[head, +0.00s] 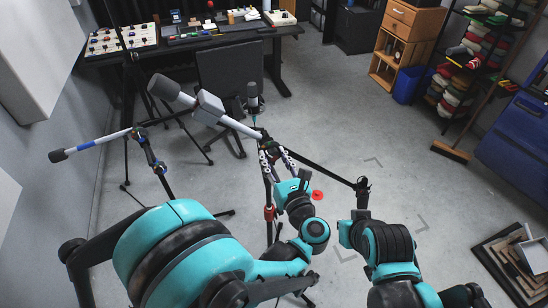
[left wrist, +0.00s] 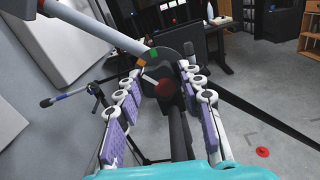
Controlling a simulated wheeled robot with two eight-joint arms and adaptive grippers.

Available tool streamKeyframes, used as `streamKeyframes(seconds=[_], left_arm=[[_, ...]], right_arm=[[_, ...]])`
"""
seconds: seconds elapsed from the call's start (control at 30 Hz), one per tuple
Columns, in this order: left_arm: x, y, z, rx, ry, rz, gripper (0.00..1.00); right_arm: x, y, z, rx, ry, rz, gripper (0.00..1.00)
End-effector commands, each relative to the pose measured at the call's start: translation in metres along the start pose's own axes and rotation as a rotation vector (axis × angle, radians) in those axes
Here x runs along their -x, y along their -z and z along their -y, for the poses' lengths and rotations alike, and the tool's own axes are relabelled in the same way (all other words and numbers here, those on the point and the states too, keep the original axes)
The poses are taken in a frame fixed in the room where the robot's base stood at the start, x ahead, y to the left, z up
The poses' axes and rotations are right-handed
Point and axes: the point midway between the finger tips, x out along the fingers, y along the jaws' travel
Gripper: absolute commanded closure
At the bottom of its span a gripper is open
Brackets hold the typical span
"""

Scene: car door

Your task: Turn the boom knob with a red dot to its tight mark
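The boom knob with its red dot (left wrist: 163,88) shows in the left wrist view in front of a dark round plate. A green mark (left wrist: 154,53) sits at the plate's top and an orange mark (left wrist: 141,63) lies to its left. My left gripper (left wrist: 162,73) is open, one finger on each side of the knob; I cannot tell whether they touch it. In the head view my left gripper (head: 275,155) is at the stand's boom joint and hides the knob.
A pale microphone boom (head: 235,124) slopes across the stand, and a dark bar (head: 318,170) runs right from the joint. Another stand with a microphone (head: 85,147) is at left. A desk and chair (head: 229,75) stand behind. A red disc (head: 317,195) lies on open floor.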

Motion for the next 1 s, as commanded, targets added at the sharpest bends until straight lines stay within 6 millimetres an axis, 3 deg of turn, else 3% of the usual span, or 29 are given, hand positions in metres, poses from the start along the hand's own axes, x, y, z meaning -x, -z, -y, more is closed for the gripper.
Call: streamKeyframes(seconds=[0.47, 1.0], left_arm=[[0.000, 0.001, 0.000, -0.103, 0.000, 0.001, 0.91], [0.000, 0.001, 0.002, -0.515, 0.000, 0.001, 0.91]], right_arm=[[-0.004, -0.003, 0.000, 0.000, 0.000, 0.000, 1.00], [-0.014, -0.010, 0.000, 0.000, 0.000, 0.000, 1.00]])
